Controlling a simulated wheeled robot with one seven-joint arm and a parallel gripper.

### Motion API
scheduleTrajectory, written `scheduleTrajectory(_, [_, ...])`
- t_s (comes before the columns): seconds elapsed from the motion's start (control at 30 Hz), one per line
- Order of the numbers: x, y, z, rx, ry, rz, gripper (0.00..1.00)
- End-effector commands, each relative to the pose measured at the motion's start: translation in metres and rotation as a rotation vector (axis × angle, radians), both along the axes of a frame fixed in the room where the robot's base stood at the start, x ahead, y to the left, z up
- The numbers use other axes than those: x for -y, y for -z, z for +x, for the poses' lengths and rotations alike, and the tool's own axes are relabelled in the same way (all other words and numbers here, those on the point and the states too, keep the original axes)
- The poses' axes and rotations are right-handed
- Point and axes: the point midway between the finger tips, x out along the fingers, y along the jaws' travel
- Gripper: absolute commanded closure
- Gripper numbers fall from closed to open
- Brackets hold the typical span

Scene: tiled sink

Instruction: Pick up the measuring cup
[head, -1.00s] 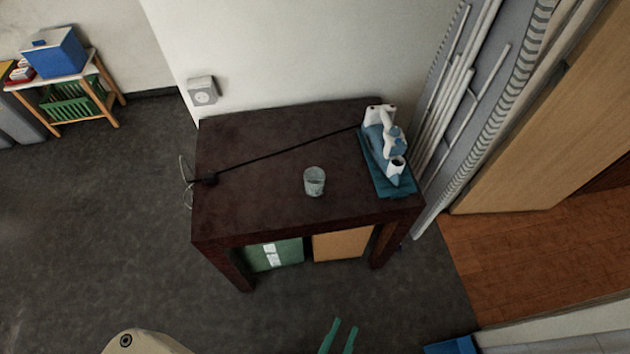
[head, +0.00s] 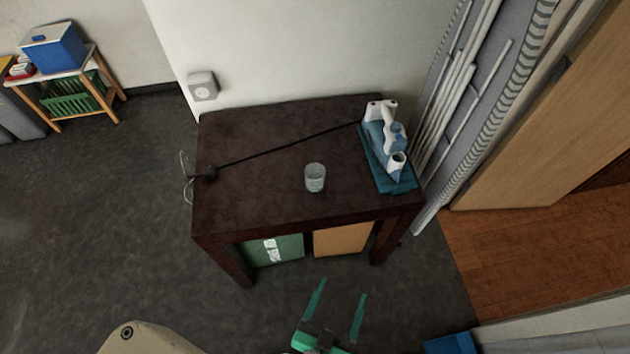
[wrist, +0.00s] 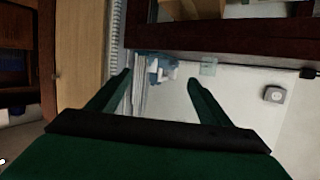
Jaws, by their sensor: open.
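The measuring cup (head: 315,177) is a small clear cup standing upright on the dark wooden table (head: 240,205), near the middle of its front part. It also shows small and pale in the wrist view (wrist: 208,67), near the table edge. My gripper (head: 341,288) has two green fingers, spread apart and empty. In the head view it is in front of the table, below the cup in the picture and apart from it. In the wrist view the fingers (wrist: 158,78) point toward the table, with the cup just beyond the right fingertip in the picture.
A white and blue iron (head: 386,138) stands on a folded teal cloth (head: 400,185) at the table's right end. Its dark cord (head: 270,154) crosses the table behind the cup. Boxes (head: 340,239) sit under the table. A folded ironing board (head: 455,90) leans at right.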

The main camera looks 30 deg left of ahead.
Motion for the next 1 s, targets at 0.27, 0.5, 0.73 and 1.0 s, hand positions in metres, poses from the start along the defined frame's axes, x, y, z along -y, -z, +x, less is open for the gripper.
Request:
scheduleTrajectory(0.27, [-0.046, 0.032, 0.083, -0.033, -0.103, 0.015, 0.28])
scheduleTrajectory(0.5, [-0.095, 0.041, 0.153, -0.061, -0.22, 0.008, 0.28])
scheduleTrajectory(0.73, [-0.146, 0.033, 0.216, -0.081, -0.349, -0.018, 0.28])
scheduleTrajectory(1.0, [-0.186, 0.019, 0.256, -0.096, -0.451, -0.051, 0.28])
